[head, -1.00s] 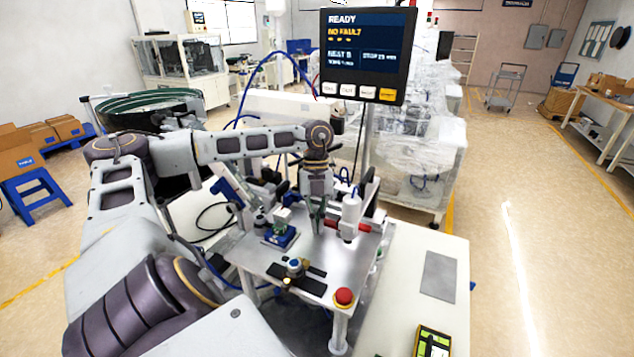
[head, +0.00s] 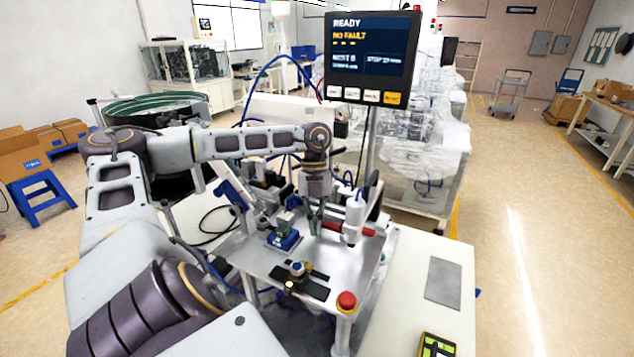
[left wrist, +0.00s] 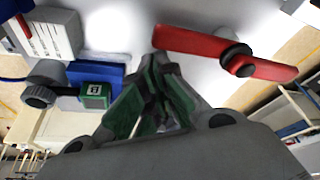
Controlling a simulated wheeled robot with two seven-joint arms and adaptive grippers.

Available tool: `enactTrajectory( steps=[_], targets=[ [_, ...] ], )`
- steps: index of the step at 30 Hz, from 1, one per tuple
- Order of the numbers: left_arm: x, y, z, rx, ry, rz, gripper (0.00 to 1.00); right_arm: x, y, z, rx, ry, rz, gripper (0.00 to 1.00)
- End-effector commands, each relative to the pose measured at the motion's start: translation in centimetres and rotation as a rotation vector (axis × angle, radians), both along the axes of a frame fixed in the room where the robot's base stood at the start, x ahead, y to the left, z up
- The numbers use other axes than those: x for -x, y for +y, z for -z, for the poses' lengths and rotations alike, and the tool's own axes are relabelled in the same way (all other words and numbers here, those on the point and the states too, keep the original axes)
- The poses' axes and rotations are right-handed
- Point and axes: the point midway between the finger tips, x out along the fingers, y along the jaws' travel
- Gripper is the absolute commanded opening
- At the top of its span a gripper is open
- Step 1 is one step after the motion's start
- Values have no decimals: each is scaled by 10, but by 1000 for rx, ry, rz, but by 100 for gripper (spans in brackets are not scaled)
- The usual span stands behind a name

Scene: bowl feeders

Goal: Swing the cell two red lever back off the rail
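The red lever (head: 367,231) lies by the white cylinder on the metal fixture plate in the head view. In the left wrist view the red lever (left wrist: 270,69) crosses the upper right on a dark round pivot. My left gripper (head: 316,228) points down just left of the lever. In the left wrist view the green-padded fingertips of my left gripper (left wrist: 159,62) come together close to the lever's left end, with nothing seen between them. I cannot tell whether they touch the lever. My right gripper is not in view.
A blue block with a green part (head: 284,239) sits left of my gripper. The white cylinder (head: 354,214) stands close on the right. A red push button (head: 347,300) is at the plate's front corner. The screen (head: 371,58) reads READY, NO FAULT.

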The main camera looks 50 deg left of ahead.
Motion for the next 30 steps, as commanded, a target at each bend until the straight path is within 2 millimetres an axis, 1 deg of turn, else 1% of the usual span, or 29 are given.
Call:
enactTrajectory(
  steps=[1,6,11,14,30],
  targets=[
    [-1,3,0,-6,-4,-5,0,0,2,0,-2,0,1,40],
    [-1,3,0,-6,-4,-5,0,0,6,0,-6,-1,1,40],
    [-2,3,-2,-6,-4,-5,0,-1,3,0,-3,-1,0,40],
    [-3,4,-7,-5,-6,-5,0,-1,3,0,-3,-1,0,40],
    [-12,14,-60,0,-4,0,0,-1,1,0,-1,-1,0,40]
  ],
)
